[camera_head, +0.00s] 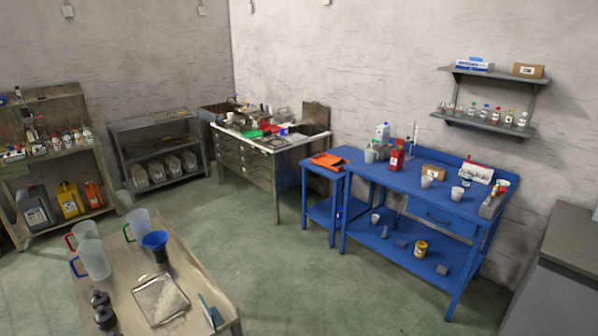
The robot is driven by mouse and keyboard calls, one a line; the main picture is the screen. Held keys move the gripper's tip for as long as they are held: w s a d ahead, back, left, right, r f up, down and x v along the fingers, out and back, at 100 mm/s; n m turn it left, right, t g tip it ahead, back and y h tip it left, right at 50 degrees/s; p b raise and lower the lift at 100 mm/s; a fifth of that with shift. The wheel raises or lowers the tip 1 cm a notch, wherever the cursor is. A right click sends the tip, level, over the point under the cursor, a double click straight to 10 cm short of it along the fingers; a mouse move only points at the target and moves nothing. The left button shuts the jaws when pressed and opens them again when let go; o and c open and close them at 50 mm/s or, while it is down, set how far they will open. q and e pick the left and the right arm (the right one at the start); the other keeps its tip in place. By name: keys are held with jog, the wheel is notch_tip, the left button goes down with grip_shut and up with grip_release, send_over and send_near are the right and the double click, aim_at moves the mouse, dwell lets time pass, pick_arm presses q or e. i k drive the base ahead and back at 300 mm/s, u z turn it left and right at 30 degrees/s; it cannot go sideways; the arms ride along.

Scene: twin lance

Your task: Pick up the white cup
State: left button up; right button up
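Several small white cups are at the blue workbench (395,181). One white cup (426,181) stands on the middle of its top and another white cup (457,193) stands to the right of it. A third, greyish-white cup (370,156) stands farther back at the left. A small whitish cup (376,218) is on the lower shelf. I cannot tell which cup the task means. Neither of my grippers shows in this view.
A near wooden table (206,290) holds translucent jugs (95,260), a blue funnel (154,240) and a metal tray (160,300). A red bottle (396,158) and a cardboard box (433,171) stand near the cups. Green floor (290,275) lies clear between the tables.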

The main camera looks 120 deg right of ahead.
aim_at(457, 193)
jog(key=z, duration=4.8)
